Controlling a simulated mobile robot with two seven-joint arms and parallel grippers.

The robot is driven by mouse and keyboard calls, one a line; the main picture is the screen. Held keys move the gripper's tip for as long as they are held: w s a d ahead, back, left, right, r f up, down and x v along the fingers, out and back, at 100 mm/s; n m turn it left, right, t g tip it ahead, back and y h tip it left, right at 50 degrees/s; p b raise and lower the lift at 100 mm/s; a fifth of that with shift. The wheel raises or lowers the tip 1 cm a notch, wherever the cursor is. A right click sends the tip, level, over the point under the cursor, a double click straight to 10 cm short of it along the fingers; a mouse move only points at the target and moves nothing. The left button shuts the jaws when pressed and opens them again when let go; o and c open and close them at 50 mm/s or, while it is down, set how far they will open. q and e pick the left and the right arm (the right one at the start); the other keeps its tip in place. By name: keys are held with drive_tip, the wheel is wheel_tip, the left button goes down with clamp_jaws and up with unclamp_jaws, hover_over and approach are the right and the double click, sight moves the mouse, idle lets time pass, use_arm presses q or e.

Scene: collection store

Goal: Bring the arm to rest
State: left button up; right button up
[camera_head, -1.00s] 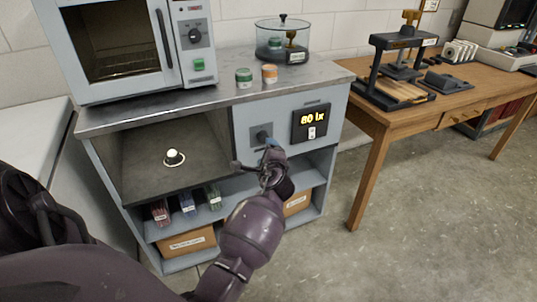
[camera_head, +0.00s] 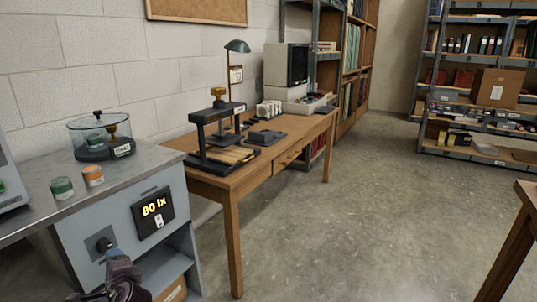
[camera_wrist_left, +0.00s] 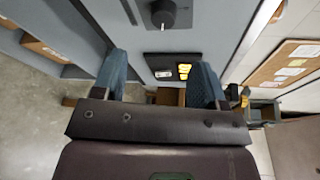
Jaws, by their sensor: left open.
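My left gripper (camera_head: 118,268) shows at the bottom left of the head view, in front of the grey cabinet (camera_head: 85,272) and just below its dark knob (camera_head: 103,244). In the left wrist view my left gripper (camera_wrist_left: 162,85) has its two blue fingers spread apart with nothing held between them. The knob (camera_wrist_left: 162,14) shows there beyond the fingertips, apart from them. The lit display (camera_head: 153,206) beside the knob reads 80 lx. My right gripper is not in view.
Two small tins, green (camera_head: 62,188) and orange (camera_head: 93,176), and a glass-domed container (camera_head: 100,137) stand on the cabinet top. A wooden table (camera_head: 270,154) carries a press (camera_head: 216,135) and a computer (camera_head: 288,70). The floor (camera_head: 350,230) right of it is open.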

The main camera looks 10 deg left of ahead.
use_arm(q)
drive_tip(key=s+d+f+n+h+p, duration=0.1)
drive_tip(key=s+d+n+h+p, duration=0.2)
drive_tip(key=s, duration=0.9)
drive_tip(key=s+d+f+n+h+p, duration=0.1)
drive_tip(key=s+d+n+h+p, duration=0.2)
drive_tip(key=s+d, duration=0.7)
drive_tip(key=s+d+n+t+h+p, duration=0.1)
drive_tip(key=s+d+n+h+p, duration=0.3)
drive_tip(key=s, duration=1.1)
drive_tip(key=d+h, duration=0.2)
drive_tip(key=shift+d+f+n, duration=0.3)
drive_tip(key=shift+d+f, duration=0.05)
drive_tip(key=shift+f, duration=0.05)
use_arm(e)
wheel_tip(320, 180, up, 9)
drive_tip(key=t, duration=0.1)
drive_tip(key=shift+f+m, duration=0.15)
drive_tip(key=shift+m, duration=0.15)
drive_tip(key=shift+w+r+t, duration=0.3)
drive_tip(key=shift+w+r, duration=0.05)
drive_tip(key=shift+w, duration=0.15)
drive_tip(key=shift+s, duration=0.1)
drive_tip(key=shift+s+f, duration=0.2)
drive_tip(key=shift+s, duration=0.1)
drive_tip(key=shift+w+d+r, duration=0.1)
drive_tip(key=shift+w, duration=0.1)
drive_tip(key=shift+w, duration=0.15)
